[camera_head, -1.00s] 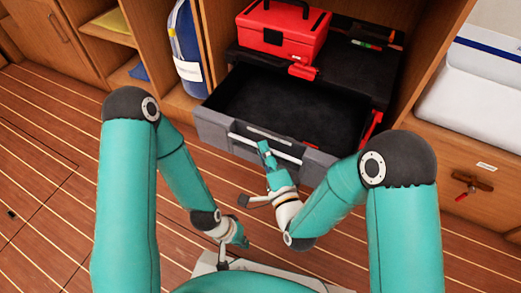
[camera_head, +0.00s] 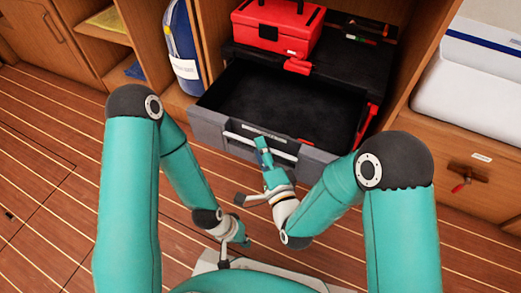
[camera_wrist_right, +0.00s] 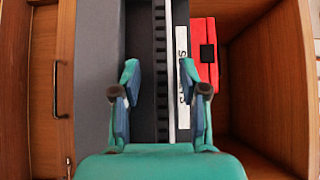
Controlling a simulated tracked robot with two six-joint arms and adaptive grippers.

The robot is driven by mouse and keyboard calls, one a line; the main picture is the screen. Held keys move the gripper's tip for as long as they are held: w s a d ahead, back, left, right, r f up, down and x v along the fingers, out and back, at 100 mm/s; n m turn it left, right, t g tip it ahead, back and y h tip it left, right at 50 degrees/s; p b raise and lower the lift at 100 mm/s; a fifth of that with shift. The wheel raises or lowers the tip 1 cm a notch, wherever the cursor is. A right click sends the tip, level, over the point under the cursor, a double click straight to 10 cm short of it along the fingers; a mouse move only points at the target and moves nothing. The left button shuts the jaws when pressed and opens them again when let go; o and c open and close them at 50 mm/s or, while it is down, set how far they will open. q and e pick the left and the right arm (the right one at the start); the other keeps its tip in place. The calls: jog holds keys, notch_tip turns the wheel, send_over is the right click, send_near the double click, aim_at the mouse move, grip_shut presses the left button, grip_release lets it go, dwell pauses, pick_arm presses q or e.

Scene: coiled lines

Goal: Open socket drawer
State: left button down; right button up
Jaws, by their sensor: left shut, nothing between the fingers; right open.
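My right gripper (camera_head: 263,147) is at the middle of the handle. In the right wrist view its fingers (camera_wrist_right: 160,85) are open and apart, in front of the grey drawer front and a white label (camera_wrist_right: 183,50) with sideways lettering. I cannot tell whether they touch the handle. My left gripper (camera_head: 240,240) is shut and empty, low and well apart from the drawer.
A red toolbox (camera_head: 272,37) sits on top of the black unit. The striped floor at the left is clear.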

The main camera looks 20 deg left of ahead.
jog(key=v, duration=0.7)
jog(key=shift+s+d, duration=0.15)
jog(key=shift+d, duration=0.05)
jog(key=d+f+n+g+h+p, duration=0.35)
jog(key=d+f+g+h, duration=0.2)
jog(key=d+f, duration=0.5)
jog(key=s+d+f+n+g+h+p, duration=0.1)
jog(key=s+d+f+n+g+p, duration=0.1)
jog(key=s+d+f+n+g, duration=0.55)
jog(key=s+r+m+p, duration=0.1)
jog(key=s+r+p, duration=0.1)
jog(key=r+p, duration=1.7)
jog(key=s+d+r+m+g+p, duration=0.1)
jog(key=r+p, duration=1.8)
jog(key=shift+s+d+r, duration=0.15)
jog(key=shift+s+d, duration=0.2)
jog(key=shift+s, duration=0.05)
